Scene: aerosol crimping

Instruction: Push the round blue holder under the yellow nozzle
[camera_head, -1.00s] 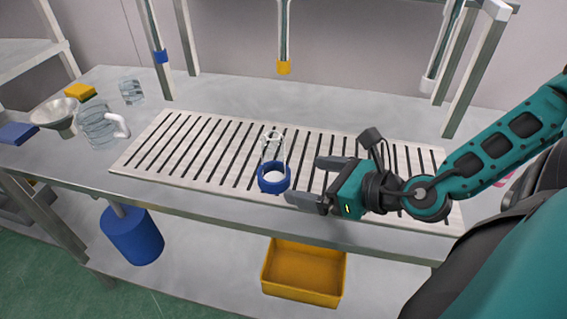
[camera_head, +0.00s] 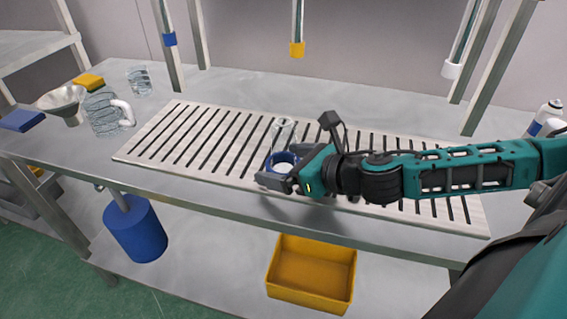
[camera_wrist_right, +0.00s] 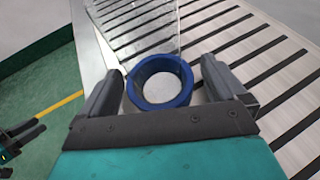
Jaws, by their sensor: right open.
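The round blue holder (camera_head: 270,163) stands on the slatted white grate, and a clear glass-like piece (camera_head: 283,130) shows just behind it. My right gripper (camera_head: 284,170) is open at the holder, coming in from the right. In the right wrist view, the blue holder (camera_wrist_right: 133,90) is an empty-looking ring between the two spread fingers (camera_wrist_right: 163,74), with small gaps visible at the sides. In the head view, the gripper hides part of the holder. The yellow nozzle (camera_head: 297,50) hangs above and behind the holder, towards the back of the table.
The slatted grate (camera_head: 150,148) lies along the metal table. A blue nozzle (camera_head: 169,39) and a white nozzle (camera_head: 451,70) hang at either side. A glass jug (camera_head: 103,115) and a funnel (camera_head: 60,100) stand at left. A yellow bin (camera_head: 311,275) sits below.

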